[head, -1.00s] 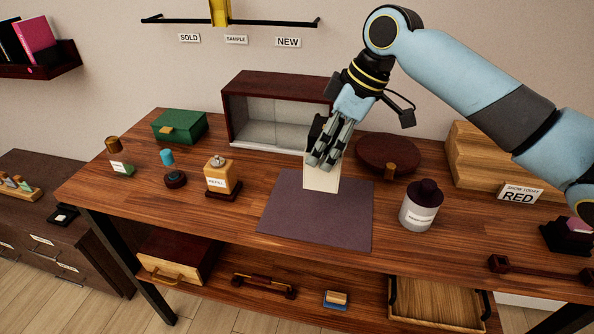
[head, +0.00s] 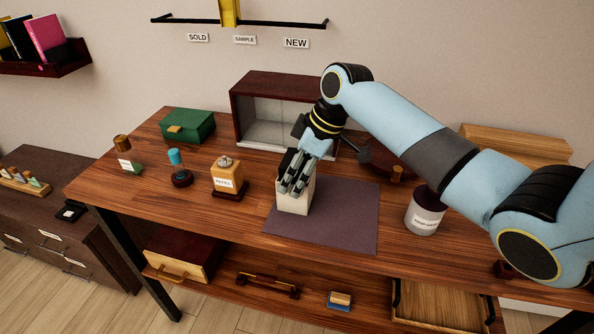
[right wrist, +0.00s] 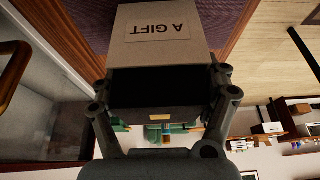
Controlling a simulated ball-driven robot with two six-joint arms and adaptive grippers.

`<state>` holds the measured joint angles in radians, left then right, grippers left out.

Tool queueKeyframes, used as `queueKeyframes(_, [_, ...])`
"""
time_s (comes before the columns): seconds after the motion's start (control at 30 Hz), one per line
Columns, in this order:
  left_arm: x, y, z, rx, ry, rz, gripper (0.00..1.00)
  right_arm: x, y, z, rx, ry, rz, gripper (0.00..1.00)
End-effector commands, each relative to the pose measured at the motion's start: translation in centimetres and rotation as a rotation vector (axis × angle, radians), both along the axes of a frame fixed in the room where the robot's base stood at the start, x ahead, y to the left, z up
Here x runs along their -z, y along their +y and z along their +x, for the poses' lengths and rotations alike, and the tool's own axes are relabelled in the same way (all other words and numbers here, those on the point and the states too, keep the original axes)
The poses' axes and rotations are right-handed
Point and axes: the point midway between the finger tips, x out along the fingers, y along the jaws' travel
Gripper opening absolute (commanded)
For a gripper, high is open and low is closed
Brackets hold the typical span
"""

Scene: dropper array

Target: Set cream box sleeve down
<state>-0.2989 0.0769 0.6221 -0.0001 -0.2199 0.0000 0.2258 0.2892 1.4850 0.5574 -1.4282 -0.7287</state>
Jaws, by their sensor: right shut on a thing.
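The cream box sleeve (head: 294,204) stands about upright over the left part of the dark purple mat (head: 345,215). My right gripper (head: 296,187) is shut on its upper part from above, and its fingers cover some of the sleeve. In the right wrist view the sleeve (right wrist: 135,55) sits between the two fingers (right wrist: 160,90). It bears a label reading "A GIFT", and its near end is open and dark inside. Whether its bottom touches the mat I cannot tell. My left gripper is not in view.
An orange refill bottle (head: 225,178) stands left of the mat, and a white jar with a dark lid (head: 424,218) stands right of it. A glass-fronted cabinet (head: 262,131) is behind. The mat's right half is clear.

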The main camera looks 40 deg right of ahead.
Motion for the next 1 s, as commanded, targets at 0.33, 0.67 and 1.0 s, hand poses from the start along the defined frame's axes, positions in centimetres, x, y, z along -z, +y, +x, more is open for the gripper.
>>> queueKeyframes(0.33, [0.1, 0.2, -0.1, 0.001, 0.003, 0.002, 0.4, 0.2, 0.0, 0.0, 0.0, 0.0, 0.0, 1.0])
queueKeyframes(0.67, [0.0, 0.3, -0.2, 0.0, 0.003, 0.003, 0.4, -0.8, -0.3, -0.2, 0.001, -0.003, -0.001, 1.0])
queueKeyframes(1.0, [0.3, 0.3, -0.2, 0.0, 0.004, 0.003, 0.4, -7.5, -2.2, -2.2, -0.001, -0.004, -0.004, 1.0])
